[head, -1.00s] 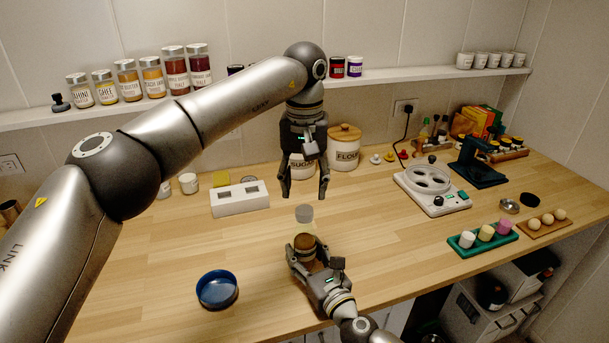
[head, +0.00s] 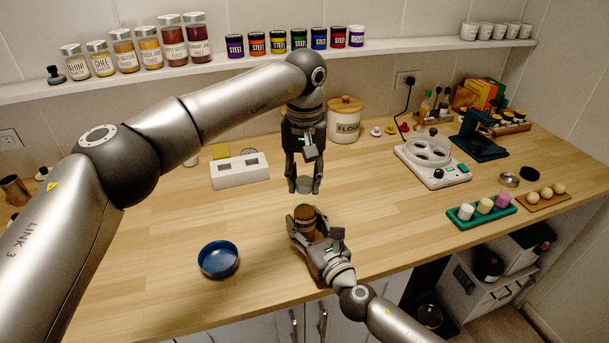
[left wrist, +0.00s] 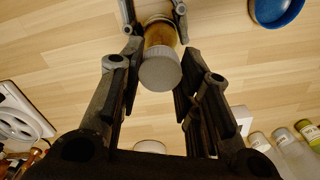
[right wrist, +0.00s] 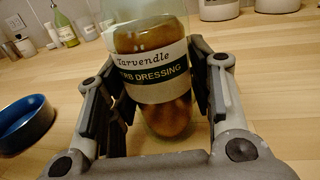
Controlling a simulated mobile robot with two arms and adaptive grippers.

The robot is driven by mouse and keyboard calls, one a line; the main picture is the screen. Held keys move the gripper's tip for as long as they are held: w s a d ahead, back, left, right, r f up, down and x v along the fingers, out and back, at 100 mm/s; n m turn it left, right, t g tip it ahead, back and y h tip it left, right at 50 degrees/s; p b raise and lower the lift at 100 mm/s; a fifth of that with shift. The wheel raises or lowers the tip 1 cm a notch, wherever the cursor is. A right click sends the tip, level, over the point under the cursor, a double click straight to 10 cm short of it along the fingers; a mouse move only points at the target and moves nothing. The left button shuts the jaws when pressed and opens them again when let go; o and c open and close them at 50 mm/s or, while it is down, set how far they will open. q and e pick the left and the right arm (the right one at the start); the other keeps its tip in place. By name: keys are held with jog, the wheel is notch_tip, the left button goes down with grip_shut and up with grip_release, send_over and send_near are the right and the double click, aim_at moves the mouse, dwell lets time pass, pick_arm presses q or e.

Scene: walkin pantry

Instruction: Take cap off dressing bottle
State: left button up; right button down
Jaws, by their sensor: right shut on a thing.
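The dressing bottle (right wrist: 160,85) stands upright on the counter, with brown contents and a label reading "HERB DRESSING" in part. My right gripper (head: 312,232) is shut on its body; the fingers flank it in the right wrist view (right wrist: 160,90). The grey cap (head: 305,185) sits on top of the bottle and shows as a round disc in the left wrist view (left wrist: 160,72). My left gripper (head: 304,188) points down from above, open, with its fingertips on either side of the cap. In the left wrist view a gap shows beside the cap.
A blue bowl (head: 218,259) stands left of the bottle. A white block with slots (head: 240,171) and a flour canister (head: 344,120) stand behind. A white appliance (head: 432,162) and a green tray with small cups (head: 482,212) are right. Counter around the bottle is clear.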

pick_arm(q)
jog(key=c, duration=0.4)
jog(key=n, duration=1.4)
jog(key=shift+n, duration=0.3)
jog(key=n, duration=0.4)
jog(key=shift+n, duration=0.4)
jog(key=n, duration=0.9)
jog(key=shift+n, duration=0.4)
jog(key=n, duration=0.6)
jog(key=shift+r, duration=0.1)
jog(key=n, duration=1.3)
jog(key=shift+n, duration=0.3)
jog(key=n, duration=0.5)
jog(key=shift+r, duration=0.15)
pick_arm(e)
jog(key=shift+f, duration=0.1)
